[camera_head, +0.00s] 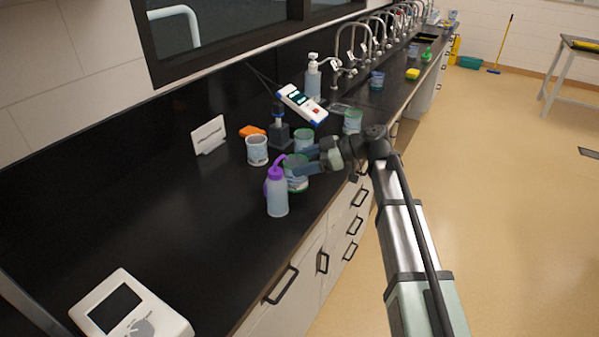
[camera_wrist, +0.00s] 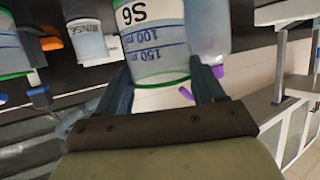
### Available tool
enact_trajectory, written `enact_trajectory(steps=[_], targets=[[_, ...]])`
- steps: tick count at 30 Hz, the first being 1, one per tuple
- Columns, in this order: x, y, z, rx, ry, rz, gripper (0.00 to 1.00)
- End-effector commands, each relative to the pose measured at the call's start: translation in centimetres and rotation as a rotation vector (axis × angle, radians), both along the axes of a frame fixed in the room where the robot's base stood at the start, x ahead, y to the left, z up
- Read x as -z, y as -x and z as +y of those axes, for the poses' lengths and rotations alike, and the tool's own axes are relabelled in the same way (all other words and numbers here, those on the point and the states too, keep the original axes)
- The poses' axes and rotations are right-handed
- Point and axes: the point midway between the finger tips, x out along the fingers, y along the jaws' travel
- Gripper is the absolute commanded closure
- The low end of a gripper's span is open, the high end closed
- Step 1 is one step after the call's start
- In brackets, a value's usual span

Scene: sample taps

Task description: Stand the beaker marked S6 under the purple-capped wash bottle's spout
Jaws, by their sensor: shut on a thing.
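The beaker marked S6 (camera_wrist: 152,45) is clear with green rings and blue scale marks. It stands between the fingers of my gripper (camera_wrist: 155,85), which is shut on it. In the head view, the beaker (camera_head: 296,184) is partly hidden by my gripper (camera_head: 303,161) and the bottle. The purple-capped wash bottle (camera_head: 277,198) stands on the counter just in front of the beaker. Its purple spout (camera_head: 281,159) rises beside the beaker's top; I cannot tell whether its tip is over the opening. The bottle (camera_wrist: 207,30) is right beside the beaker in the wrist view.
A cup marked RINSE (camera_wrist: 88,42) stands nearby and shows in the head view (camera_head: 257,152). Green-rimmed beakers (camera_head: 304,140) (camera_head: 352,122) stand farther back. A dark pump-like device (camera_head: 279,134) and an orange item (camera_head: 252,131) are behind.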

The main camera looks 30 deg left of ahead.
Motion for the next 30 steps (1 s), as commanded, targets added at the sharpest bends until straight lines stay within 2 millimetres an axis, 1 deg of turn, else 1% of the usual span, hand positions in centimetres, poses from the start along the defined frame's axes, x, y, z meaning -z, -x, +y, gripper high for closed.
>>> enact_trajectory(steps=[1,3,8,11,15,18,29,30], targets=[[0.0,0.3,0.5,-0.001,0.0,0.0,0.9],[0.0,0.5,0.9,-0.001,0.0,0.0,0.9],[0.2,0.6,1.2,0.0,0.0,0.001,0.9],[1.0,0.6,1.1,0.0,0.0,0.001,0.9],[2.6,0.6,1.1,0.001,0.001,0.002,0.9],[3.4,0.6,1.1,0.0,0.0,0.001,0.9],[3.7,0.6,1.1,0.0,0.0,0.001,0.9],[3.7,0.6,1.1,0.0,0.0,0.001,0.29]])
